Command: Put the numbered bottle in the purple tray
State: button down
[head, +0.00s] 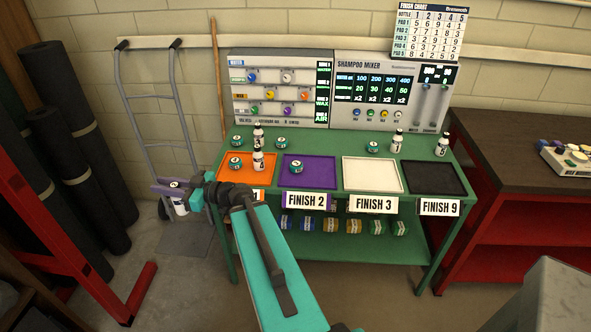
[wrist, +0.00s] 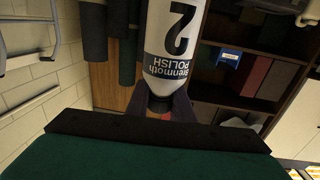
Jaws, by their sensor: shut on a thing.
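My gripper (head: 170,187) is left of the green table, clear of it, and is shut on a white bottle (head: 181,207) with a black cap. In the wrist view the bottle (wrist: 172,45) fills the upper middle, marked 2 and "Polish", upside down in that picture; the jaws are around its cap end. The purple tray (head: 320,179) lies on the table, second from left, above a "FINISH 2" sign. A round teal pad (head: 297,167) is in it. Other bottles stand at the back (head: 258,135), in the orange tray (head: 258,160) and at the right (head: 397,141).
The orange tray (head: 226,177), empty white tray (head: 372,175) and empty black tray (head: 434,178) flank the purple one. Several teal pads lie on the table. Mixer panels (head: 390,90) stand behind. A hand truck (head: 150,95) stands at the left. A finish chart (head: 428,32) hangs above.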

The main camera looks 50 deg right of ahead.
jog(key=s+d+m+h+p, duration=0.1)
jog(key=s+d+m+h, duration=0.25)
jog(key=d, duration=0.55)
jog(key=s+d+m+t+h+p, duration=0.1)
jog(key=s+d+m+h, duration=0.1)
jog(key=d+h, duration=0.5)
jog(key=s+d+m+h+p, duration=0.2)
jog(key=s+d+m, duration=0.1)
jog(key=d, duration=0.9)
jog(key=s+d+f+m+g+h+p, duration=0.1)
jog(key=s+d+f+m+g+h, duration=0.1)
jog(key=s+d, duration=0.5)
jog(key=s+d+f+m+g+h+p, duration=0.1)
jog(key=s+d+f+m+g+h, duration=0.1)
jog(key=s+d+h, duration=0.5)
jog(key=s+d+m+g, duration=0.1)
jog(key=s+m, duration=0.1)
jog(key=s, duration=0.2)
jog(key=shift+s+f+g+p, duration=0.2)
jog(key=shift+f+g+p, duration=0.05)
jog(key=shift+g+p, duration=0.1)
jog(key=shift+w+f+m, duration=0.1)
jog(key=shift+m, duration=0.15)
